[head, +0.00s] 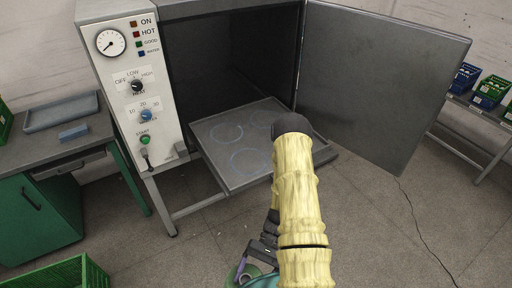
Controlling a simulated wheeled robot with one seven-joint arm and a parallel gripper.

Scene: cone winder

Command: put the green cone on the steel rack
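The steel rack (215,135) is a flat grey shelf with pale blue ring marks, drawn out of the open cabinet in the middle of the head view. No cone stands on its visible part. My yellow-sleeved arm crosses in front of its right side. My gripper (262,250) is dark and points down near the bottom edge, low and in front of the rack. I cannot tell whether either is the green cone or is held.
The cabinet's control panel (138,85) stands left of the rack; its grey door (385,80) hangs wide open at right. A grey bench (55,145) is at left, with a green crate (60,275) below. Crates (490,90) sit on a right shelf. Floor at right is clear except a cable.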

